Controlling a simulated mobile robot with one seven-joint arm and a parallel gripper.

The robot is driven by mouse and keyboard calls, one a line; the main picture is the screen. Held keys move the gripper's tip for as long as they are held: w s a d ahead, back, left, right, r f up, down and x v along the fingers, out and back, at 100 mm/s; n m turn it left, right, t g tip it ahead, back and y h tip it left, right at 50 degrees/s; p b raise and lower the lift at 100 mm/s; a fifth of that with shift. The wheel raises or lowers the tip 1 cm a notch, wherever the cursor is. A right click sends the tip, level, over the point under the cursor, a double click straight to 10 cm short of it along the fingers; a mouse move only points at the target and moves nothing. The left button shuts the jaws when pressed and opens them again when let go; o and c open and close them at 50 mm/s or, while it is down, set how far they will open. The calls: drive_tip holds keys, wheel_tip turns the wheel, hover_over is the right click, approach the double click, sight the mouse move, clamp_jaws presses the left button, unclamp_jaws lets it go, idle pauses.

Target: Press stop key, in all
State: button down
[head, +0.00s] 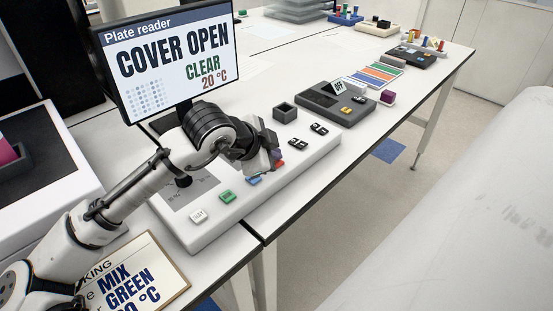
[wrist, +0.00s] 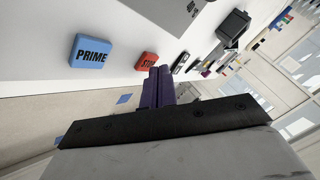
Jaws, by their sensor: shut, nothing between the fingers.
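The red STOP key (wrist: 147,61) shows in the wrist view, just beyond my gripper's fingertips and partly covered by them. In the head view the key is mostly hidden by my gripper (head: 278,160), with red (head: 280,164) showing at the fingers. My gripper's purple fingers (wrist: 159,78) are closed together and empty. They are close to the key; I cannot tell whether they touch it. The blue PRIME key (wrist: 91,51) is beside STOP; it also shows in the head view (head: 254,180). The white key panel (head: 262,200) lies along the table's front edge.
A green key (head: 228,196), a white key (head: 198,215) and black keys (head: 298,144) share the panel. A monitor (head: 170,60) behind reads "COVER OPEN, CLEAR, 20 °C". A dark device (head: 336,103) and small box (head: 285,113) stand beyond. A sign (head: 125,280) lies front left.

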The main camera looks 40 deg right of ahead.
drive_tip(key=shift+r, duration=0.45)
drive_tip(key=shift+r+p, duration=2.15)
drive_tip(key=shift+r, duration=0.35)
